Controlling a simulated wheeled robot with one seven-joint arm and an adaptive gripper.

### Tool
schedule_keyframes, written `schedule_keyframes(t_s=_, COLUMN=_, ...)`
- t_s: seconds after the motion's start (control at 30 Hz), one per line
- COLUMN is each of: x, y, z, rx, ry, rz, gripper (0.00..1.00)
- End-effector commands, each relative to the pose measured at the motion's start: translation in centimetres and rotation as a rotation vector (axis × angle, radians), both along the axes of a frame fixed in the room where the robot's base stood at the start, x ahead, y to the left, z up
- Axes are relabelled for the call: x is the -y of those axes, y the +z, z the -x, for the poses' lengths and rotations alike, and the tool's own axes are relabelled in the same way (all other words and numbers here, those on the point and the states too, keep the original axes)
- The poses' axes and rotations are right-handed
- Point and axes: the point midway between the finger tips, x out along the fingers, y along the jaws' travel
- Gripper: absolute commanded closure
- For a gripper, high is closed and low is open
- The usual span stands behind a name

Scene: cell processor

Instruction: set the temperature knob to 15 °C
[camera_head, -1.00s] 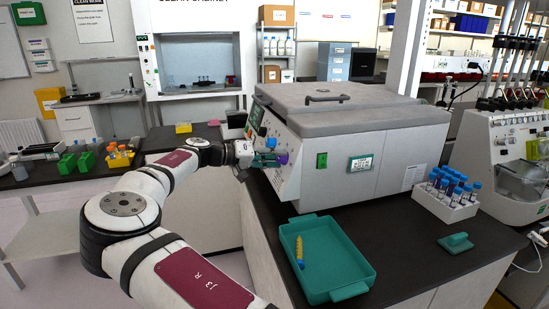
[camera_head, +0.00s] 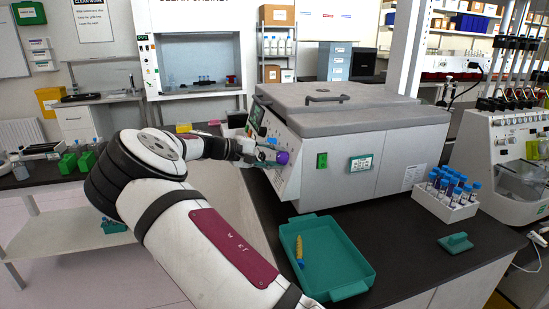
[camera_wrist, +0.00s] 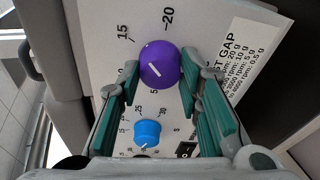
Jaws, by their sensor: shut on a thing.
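The purple knob (camera_wrist: 160,64) is on the sloped white panel (camera_wrist: 101,36), with a white line running diagonally on its face. Printed numbers "15" and "-20" stand around it; which number the line marks is unclear. My gripper (camera_wrist: 161,78) has its green fingers on either side of the purple knob, shut on it. A smaller blue knob (camera_wrist: 147,132) with its own scale sits below it in the wrist view. In the head view the purple knob (camera_head: 282,158) shows at the front of the grey-lidded machine (camera_head: 340,104), with my gripper (camera_head: 268,156) at it.
A teal tray (camera_head: 352,290) with a yellow-orange item lies on the dark bench in front of the machine. A white rack (camera_head: 428,203) of blue-capped tubes and a small teal block (camera_head: 456,243) stand to the right. The panel edge lies close to my fingers.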

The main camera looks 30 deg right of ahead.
Motion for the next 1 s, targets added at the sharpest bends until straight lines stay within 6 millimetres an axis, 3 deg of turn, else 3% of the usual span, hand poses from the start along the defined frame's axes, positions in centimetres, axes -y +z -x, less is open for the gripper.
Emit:
schedule_keyframes(t_s=0.43, x=0.0, y=-0.07, z=-0.02, rx=-0.233, ry=0.081, rz=-0.068, gripper=0.95)
schedule_keyframes(t_s=1.0, x=-0.02, y=-0.06, z=-0.01, rx=-0.277, ry=0.096, rz=-0.081, gripper=0.95)
